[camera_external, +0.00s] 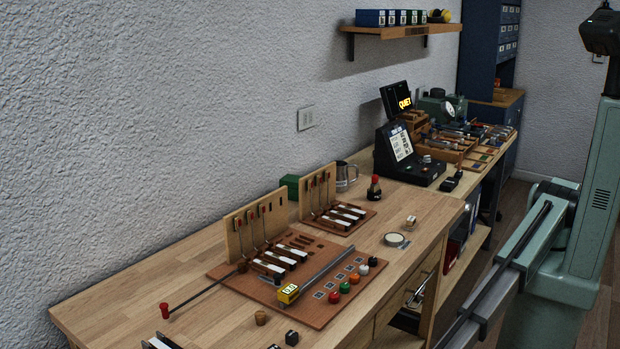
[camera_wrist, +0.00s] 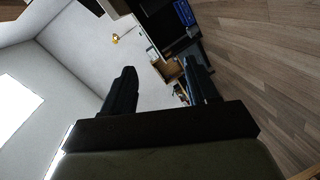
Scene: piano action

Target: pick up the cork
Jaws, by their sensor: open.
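A small brown cork-like piece (camera_external: 261,317) stands on the wooden workbench near its front edge, in the external view. It is just in front of a reddish-brown board (camera_external: 232,271). My gripper (camera_wrist: 158,68) shows in the wrist view with its two dark fingers spread apart and nothing between them. It points at the room, with wall, floor and furniture beyond, and the cork is not seen there. In the external view I cannot make out my gripper's fingers, and it is not near the cork.
A black block (camera_external: 292,338) and a red-tipped rod (camera_external: 165,310) lie near the cork. The board holds a yellow-ended tool (camera_external: 289,293), several coloured knobs and upright key parts. A round tin (camera_external: 395,240) sits farther back.

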